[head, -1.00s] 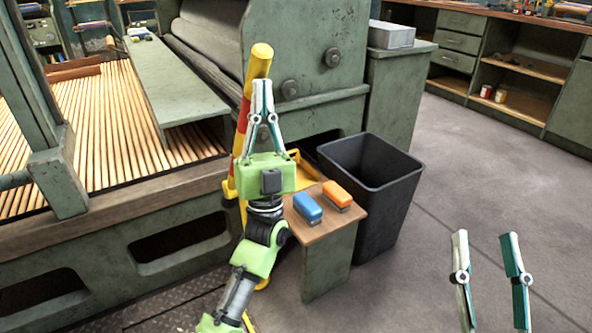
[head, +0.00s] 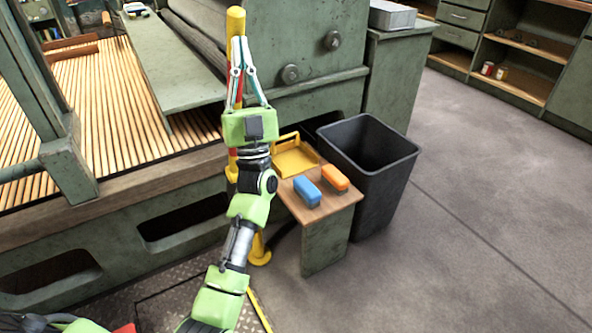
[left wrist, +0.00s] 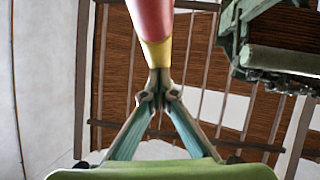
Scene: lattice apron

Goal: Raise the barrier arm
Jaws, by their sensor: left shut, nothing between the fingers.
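The barrier arm (head: 236,20) is a yellow and red pole that stands nearly upright in the head view, beside the green machine. Its lower part is largely hidden behind my left arm. My left gripper (head: 238,42) is shut and empty, pointing up, with its fingertips in front of the pole's upper part. In the left wrist view the barrier arm (left wrist: 154,20) rises from the shut fingertips of my left gripper (left wrist: 158,78) toward the top edge. The fingertips meet its yellow band in the picture; I cannot tell whether they touch. My right gripper is out of view.
A small table (head: 330,212) with a blue block (head: 307,191), an orange block (head: 335,177) and a yellow tray (head: 295,160) stands right of my left arm. A black bin (head: 385,185) is behind it. The machine's slatted bed (head: 100,120) lies left. Floor at right is clear.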

